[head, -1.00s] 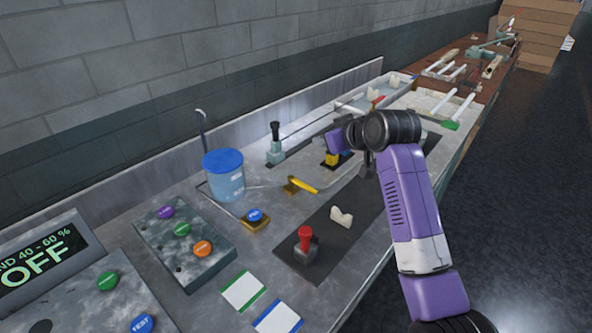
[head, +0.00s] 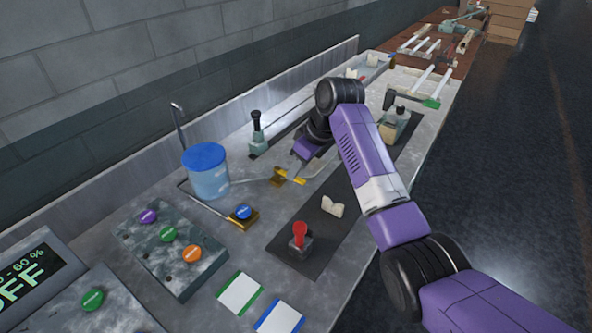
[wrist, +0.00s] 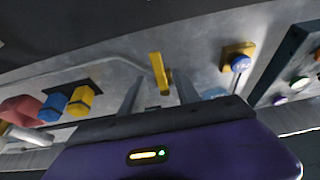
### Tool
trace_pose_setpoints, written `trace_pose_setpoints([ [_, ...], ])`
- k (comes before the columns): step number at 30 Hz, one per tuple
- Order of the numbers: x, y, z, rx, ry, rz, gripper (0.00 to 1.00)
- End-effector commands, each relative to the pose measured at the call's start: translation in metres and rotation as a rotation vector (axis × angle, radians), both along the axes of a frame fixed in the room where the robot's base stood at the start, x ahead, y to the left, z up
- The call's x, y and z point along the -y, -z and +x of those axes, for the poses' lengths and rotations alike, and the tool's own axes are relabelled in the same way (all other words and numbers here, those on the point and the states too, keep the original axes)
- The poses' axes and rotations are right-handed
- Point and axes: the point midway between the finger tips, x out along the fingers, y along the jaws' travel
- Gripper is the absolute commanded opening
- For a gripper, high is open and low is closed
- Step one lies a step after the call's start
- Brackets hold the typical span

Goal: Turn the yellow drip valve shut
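The yellow drip valve (head: 296,180) sits on a brass block along a thin pipe, right of the blue-lidded container in the head view. My gripper (head: 302,172) is low beside the valve and hides part of its lever. In the wrist view, the valve's yellow lever (wrist: 157,70) stands out between and just ahead of the two grey fingertips of my gripper (wrist: 160,84). The fingers are spread, with a gap on both sides of the lever. I cannot tell whether either finger touches it.
The blue-lidded container (head: 207,172) and a blue button on a brass base (head: 243,213) stand left of the valve. A red-topped joystick (head: 300,240) and white cradle (head: 332,207) sit on a dark mat nearer the front. A dark-knobbed lever (head: 257,130) stands behind.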

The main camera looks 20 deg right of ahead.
Motion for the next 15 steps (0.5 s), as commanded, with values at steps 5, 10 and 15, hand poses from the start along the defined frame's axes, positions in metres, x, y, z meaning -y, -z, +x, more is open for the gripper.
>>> trace_pose_setpoints([
  [5,-0.004,0.017,0.006,-0.001,0.000,-0.001,0.38],
  [10,-0.005,0.022,0.008,0.001,0.000,-0.001,0.38],
  [15,-0.005,0.022,0.008,0.001,0.000,0.000,0.38],
])
